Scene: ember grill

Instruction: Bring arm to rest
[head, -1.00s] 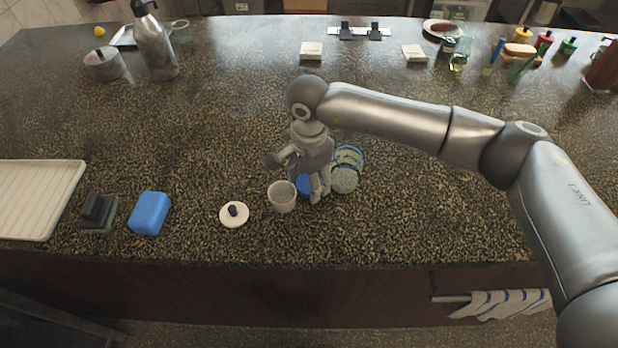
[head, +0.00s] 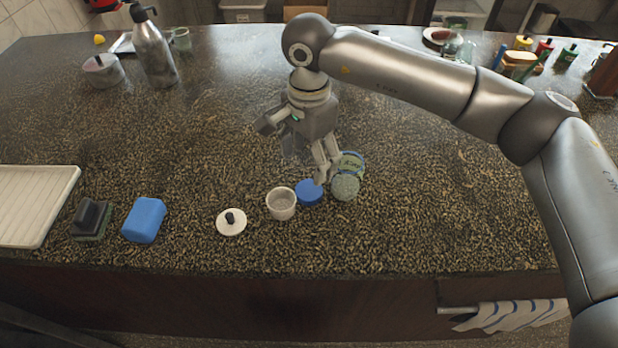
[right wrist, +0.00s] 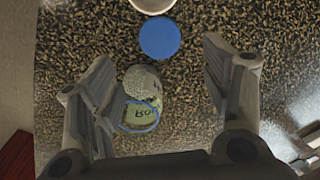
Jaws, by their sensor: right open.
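My right gripper (head: 325,178) is above the counter, pointing down, behind a blue lid (head: 309,192) and a round greenish jar (head: 345,186). In the right wrist view its two fingers (right wrist: 160,95) are spread wide apart with nothing between the pads. A white cup (head: 281,204) stands left of the blue lid. My left gripper is out of view.
A metal bottle (head: 154,52) and a pot (head: 103,71) stand at the back left. The front right counter is clear.

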